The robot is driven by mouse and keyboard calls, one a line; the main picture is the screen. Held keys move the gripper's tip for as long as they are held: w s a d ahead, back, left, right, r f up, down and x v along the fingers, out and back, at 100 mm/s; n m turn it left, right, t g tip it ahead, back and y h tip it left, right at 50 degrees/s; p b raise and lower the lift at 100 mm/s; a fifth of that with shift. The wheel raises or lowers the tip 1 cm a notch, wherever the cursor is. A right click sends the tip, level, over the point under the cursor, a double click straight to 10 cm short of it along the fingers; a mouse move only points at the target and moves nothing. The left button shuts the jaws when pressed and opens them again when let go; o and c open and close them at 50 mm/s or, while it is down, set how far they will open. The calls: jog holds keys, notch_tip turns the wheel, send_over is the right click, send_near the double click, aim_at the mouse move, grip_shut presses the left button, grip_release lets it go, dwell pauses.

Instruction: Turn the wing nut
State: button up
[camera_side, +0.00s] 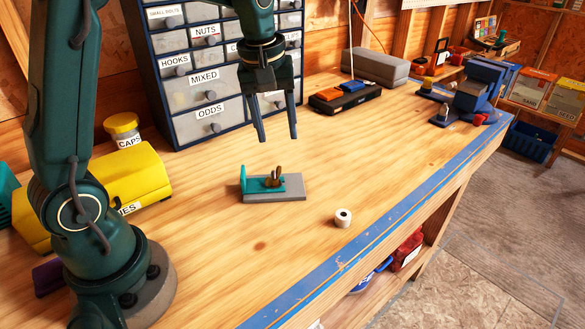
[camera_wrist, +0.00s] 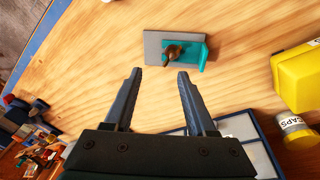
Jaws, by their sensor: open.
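A small brown wing nut (camera_side: 274,177) sits on a teal bracket (camera_side: 244,180) that rests on a grey base plate (camera_side: 290,194) in the middle of the bench. In the wrist view the wing nut (camera_wrist: 174,53) shows at the top, with the bracket (camera_wrist: 201,57) and the grey plate (camera_wrist: 152,46) around it. My gripper (camera_side: 278,140) is open and empty. It hangs above the bench, behind the plate in the side view and apart from it. In the wrist view the spread fingers of my gripper (camera_wrist: 160,72) point toward the plate.
A white ring-shaped piece (camera_side: 343,217) lies near the bench's blue front edge. A drawer cabinet (camera_side: 210,60) stands behind my gripper. A yellow box (camera_side: 140,185) and a CAPS jar (camera_side: 122,130) stand at left. A black tray (camera_side: 345,98) and a blue vise (camera_side: 477,88) are farther back. Bench around the plate is clear.

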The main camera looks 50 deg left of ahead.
jog(key=f, duration=0.2)
jog(key=a+f+g, duration=0.1)
jog(key=f, duration=0.1)
jog(key=a+f+n+g, duration=0.1)
jog(key=f, duration=0.1)
jog(key=shift+w+a+f, duration=0.2)
jog(key=shift+w+a, duration=0.05)
jog(key=shift+w, duration=0.15)
jog(key=shift+f, duration=2.65)
grip_shut()
